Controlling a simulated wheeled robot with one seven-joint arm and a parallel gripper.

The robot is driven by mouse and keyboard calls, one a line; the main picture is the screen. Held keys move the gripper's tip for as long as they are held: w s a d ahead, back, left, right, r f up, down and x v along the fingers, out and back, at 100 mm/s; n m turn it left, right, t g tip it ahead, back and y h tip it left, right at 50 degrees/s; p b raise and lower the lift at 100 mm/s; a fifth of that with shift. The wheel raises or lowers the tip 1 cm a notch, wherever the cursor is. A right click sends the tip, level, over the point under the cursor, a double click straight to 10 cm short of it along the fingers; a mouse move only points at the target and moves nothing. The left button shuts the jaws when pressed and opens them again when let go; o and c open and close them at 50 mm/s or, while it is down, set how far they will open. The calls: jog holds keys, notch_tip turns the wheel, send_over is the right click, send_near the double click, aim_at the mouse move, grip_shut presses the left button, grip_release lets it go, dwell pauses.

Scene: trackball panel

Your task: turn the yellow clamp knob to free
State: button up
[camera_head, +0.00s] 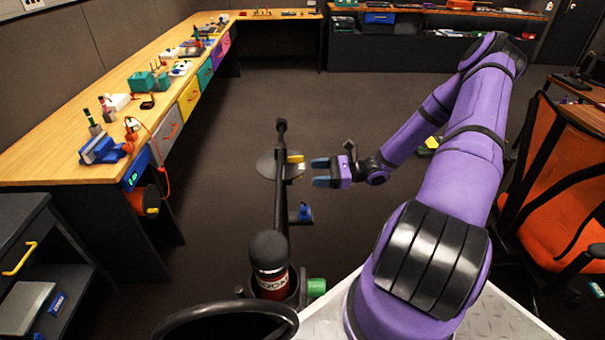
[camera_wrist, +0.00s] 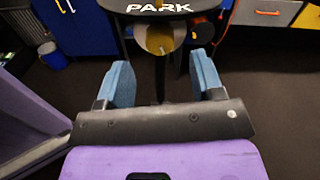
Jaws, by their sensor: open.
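A small yellow piece (camera_head: 295,158), which looks like the clamp knob, sits on the right side of a dark upright post (camera_head: 281,180) in the head view. My gripper (camera_head: 320,172) points left at it, with its two blue fingers apart and a small gap to it. In the wrist view my gripper (camera_wrist: 162,72) is open and empty. Beyond the fingertips is a dark plate marked PARK (camera_wrist: 158,8), with a tan-yellow round shape behind a dark upright below it. I cannot tell from this view whether that shape is the knob.
A blue part (camera_head: 303,213) sits lower beside the post, and a green knob (camera_head: 316,287) is near its foot. A red cylinder (camera_head: 271,284) stands close to me. A long workbench (camera_head: 60,140) runs along the left. An orange chair (camera_head: 555,205) is at right. Floor around my gripper is clear.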

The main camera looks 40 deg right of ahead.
jog(key=shift+x, duration=2.5)
jog(key=c, duration=0.9)
jog(key=shift+m, duration=2.4)
jog(key=o, duration=0.9)
jog(key=v, duration=1.1)
jog(key=shift+w+a+r, duration=0.1)
